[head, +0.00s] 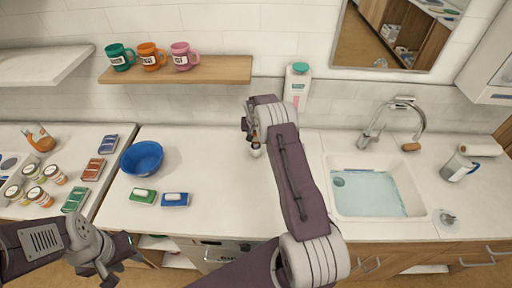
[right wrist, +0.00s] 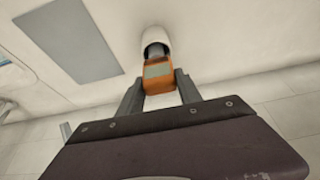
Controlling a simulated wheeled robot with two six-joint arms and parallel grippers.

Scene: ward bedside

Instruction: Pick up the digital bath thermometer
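The digital bath thermometer (right wrist: 158,72) shows in the right wrist view as an orange body with a grey-green screen. Its grey neck runs to a rounded white piece (right wrist: 155,34) with a dark opening. My right gripper (right wrist: 160,80) has one finger on each side of the orange body. Whether both fingers press on it I cannot tell. In the head view my right gripper (head: 251,128) is over the counter's back part and hides the orange body; a small white part (head: 256,151) shows below it. My left gripper (head: 124,261) is open and empty at lower left.
A white bottle with a green cap (head: 298,84) stands close behind my right arm. The water-filled sink (head: 428,208) is to the right. A blue bowl (head: 142,158) and two soap dishes lie left. A mug shelf (head: 215,70) hangs above.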

